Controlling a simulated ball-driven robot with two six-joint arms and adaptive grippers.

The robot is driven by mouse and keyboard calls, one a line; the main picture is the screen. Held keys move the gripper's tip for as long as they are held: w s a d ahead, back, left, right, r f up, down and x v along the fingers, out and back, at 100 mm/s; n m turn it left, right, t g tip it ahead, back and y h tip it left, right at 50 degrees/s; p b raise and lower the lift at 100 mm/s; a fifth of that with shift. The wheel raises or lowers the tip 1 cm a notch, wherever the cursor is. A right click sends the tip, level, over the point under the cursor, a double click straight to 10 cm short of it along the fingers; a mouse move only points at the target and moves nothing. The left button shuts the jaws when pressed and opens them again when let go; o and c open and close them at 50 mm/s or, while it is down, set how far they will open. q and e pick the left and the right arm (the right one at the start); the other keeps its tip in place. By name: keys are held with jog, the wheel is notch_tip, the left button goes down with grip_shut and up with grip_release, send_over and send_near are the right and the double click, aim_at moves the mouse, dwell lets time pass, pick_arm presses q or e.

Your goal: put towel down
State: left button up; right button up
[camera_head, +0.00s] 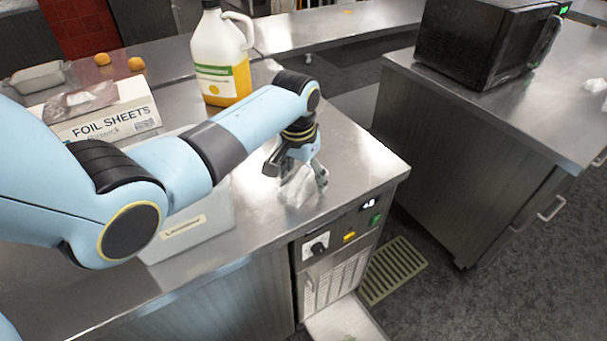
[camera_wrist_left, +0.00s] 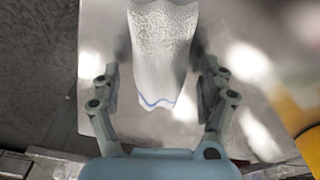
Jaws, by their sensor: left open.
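A white towel (camera_head: 297,187) with a blue stripe near its edge is at the steel counter (camera_head: 345,160), close to the counter's front right corner. In the left wrist view the towel (camera_wrist_left: 161,55) lies between the two fingers, with its striped end toward the palm. My left gripper (camera_head: 300,180) points down over the counter around the towel. In the left wrist view the gripper (camera_wrist_left: 160,90) is open, with a finger on each side of the towel. Whether the towel fully rests on the counter is hard to tell. My right gripper is not in view.
A jug with yellow liquid (camera_head: 221,60) stands behind the gripper. A foil sheets box (camera_head: 105,115) and a pale container (camera_head: 192,235) are on the counter beside my arm. A microwave (camera_head: 485,40) sits on another counter (camera_head: 560,135) at right. Counter right of the gripper is clear.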

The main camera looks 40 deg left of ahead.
aim_at(300, 179)
pick_arm(q)
notch_tip(300, 179, up, 12)
jog(key=s, duration=0.1)
jog(key=shift+s+r, duration=0.15)
jog(key=shift+s, duration=0.05)
dwell(0.7)
